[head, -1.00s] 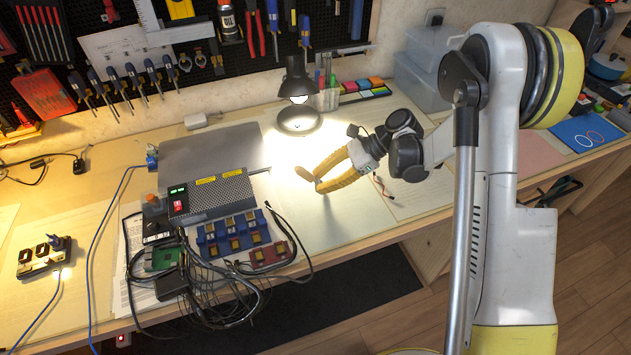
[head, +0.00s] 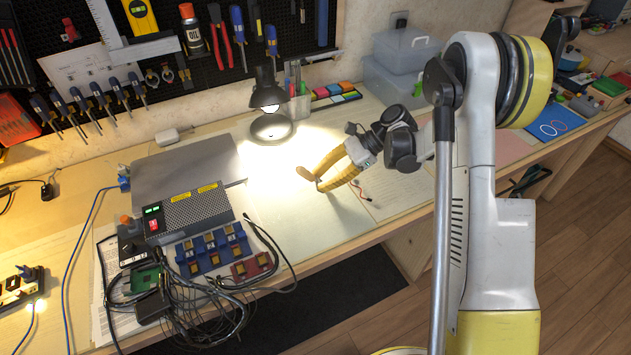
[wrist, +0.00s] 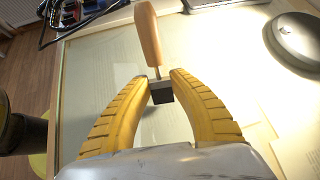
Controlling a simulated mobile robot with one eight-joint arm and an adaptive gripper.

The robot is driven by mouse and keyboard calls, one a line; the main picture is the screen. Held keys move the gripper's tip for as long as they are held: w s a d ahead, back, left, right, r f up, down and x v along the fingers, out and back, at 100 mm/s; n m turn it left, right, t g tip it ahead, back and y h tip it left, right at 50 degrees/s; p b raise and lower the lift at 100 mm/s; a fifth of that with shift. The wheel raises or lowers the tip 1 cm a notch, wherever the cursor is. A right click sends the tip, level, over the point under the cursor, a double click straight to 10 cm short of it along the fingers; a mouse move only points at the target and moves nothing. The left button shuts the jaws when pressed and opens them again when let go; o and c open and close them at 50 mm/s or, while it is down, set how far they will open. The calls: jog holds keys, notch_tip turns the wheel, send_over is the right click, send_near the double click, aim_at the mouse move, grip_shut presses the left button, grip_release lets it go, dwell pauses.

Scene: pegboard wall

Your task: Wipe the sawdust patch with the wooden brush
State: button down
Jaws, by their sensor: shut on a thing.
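My gripper (head: 318,183) has yellow ribbed fingers and is over the lit part of the workbench, right of the black electronics box. In the wrist view, the fingertips (wrist: 160,82) are closed in on the wooden brush (wrist: 150,35). Its light brown handle points away from my gripper, and a small dark block sits between the fingertips. In the head view the brush handle (head: 306,174) is a small brown piece at the fingertips. I cannot make out the sawdust patch in either view. I cannot tell whether the brush touches the bench.
A desk lamp (head: 268,105) stands behind my gripper; its base (wrist: 297,38) is at right in the wrist view. The power box (head: 188,212), blue modules (head: 212,248) and loose cables lie to the left. Clear plastic boxes (head: 400,75) stand at back right. The pale surface beneath is largely clear.

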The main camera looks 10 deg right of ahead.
jog(key=shift+w+d, duration=0.25)
jog(key=shift+d, duration=0.6)
jog(key=shift+w+d, duration=0.25)
jog(key=shift+d, duration=0.55)
jog(key=shift+w+a, duration=0.25)
jog(key=shift+w, duration=0.35)
jog(key=shift+s+a, duration=0.65)
jog(key=shift+a, duration=1.6)
jog(key=shift+s+a, duration=0.7)
jog(key=shift+a, duration=1.6)
jog(key=shift+s+a, duration=0.65)
jog(key=shift+a, duration=1.75)
jog(key=shift+w+a, duration=0.15)
jog(key=shift+w, duration=0.45)
jog(key=shift+w+d, duration=0.7)
jog(key=shift+d, duration=1.65)
jog(key=shift+w+d, duration=0.65)
jog(key=shift+d, duration=1.65)
jog(key=shift+w+d, duration=0.7)
jog(key=shift+d, duration=1.65)
jog(key=shift+r, duration=0.1)
notch_tip(320, 180, up, 6)
jog(key=p, duration=0.3)
